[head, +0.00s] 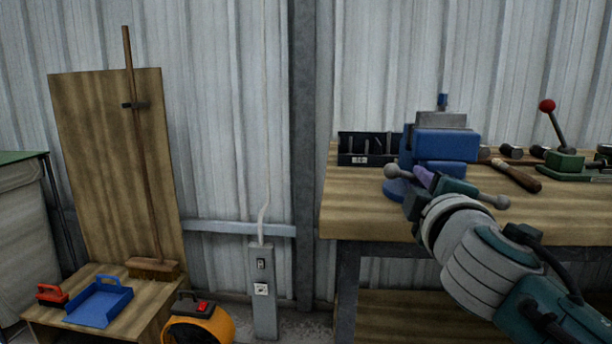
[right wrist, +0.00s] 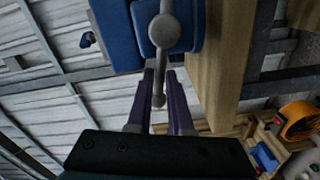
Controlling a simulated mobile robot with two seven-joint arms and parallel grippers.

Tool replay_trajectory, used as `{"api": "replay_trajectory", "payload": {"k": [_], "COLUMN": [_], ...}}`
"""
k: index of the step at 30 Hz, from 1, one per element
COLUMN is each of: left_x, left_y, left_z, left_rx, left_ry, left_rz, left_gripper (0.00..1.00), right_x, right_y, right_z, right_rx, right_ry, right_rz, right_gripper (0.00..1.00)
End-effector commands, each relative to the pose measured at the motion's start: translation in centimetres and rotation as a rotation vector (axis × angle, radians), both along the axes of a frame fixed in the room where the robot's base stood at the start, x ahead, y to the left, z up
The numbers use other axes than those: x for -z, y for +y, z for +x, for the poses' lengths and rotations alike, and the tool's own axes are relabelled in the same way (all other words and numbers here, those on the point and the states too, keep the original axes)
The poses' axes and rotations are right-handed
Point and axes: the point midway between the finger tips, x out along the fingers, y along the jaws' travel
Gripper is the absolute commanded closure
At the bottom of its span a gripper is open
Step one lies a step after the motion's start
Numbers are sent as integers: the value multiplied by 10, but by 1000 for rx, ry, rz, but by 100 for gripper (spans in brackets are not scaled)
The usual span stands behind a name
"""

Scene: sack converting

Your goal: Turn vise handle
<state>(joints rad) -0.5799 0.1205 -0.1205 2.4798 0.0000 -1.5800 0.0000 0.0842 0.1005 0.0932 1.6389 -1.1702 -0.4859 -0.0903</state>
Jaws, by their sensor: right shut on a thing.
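A blue vise (head: 445,146) with grey jaws stands on the wooden workbench. Its grey bar handle (head: 391,171) has a ball at each end and lies across the front of the vise, sloping slightly down to the right. In the right wrist view the handle (right wrist: 163,33) runs between the two fingers (right wrist: 161,78), below the blue vise body (right wrist: 118,30). My left gripper is not in view.
The workbench (head: 350,205) also holds a dark tool bin (head: 366,160), a wooden-handled tool (head: 516,176) and a green lever device with a red knob (head: 547,106). A broom (head: 155,269), blue dustpan (head: 99,302) and orange machine (head: 198,325) are at the left.

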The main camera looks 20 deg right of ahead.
Motion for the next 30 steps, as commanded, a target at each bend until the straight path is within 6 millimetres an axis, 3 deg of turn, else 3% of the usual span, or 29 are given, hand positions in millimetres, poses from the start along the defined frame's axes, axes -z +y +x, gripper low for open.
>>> {"api": "replay_trajectory", "payload": {"k": [12,26,27,30], "left_x": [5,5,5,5], "left_y": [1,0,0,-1], "left_z": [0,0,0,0], "left_rx": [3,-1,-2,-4], "left_ry": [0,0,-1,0], "left_rz": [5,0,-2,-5], "left_gripper": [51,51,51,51], "right_x": [12,13,13,13], "right_y": [0,-1,-1,0], "right_z": [0,0,0,0], "right_rx": [5,5,6,6], "right_ry": [85,93,93,92], "right_rz": [-121,-130,-129,-131], "right_gripper": [100,100,79,68]}}
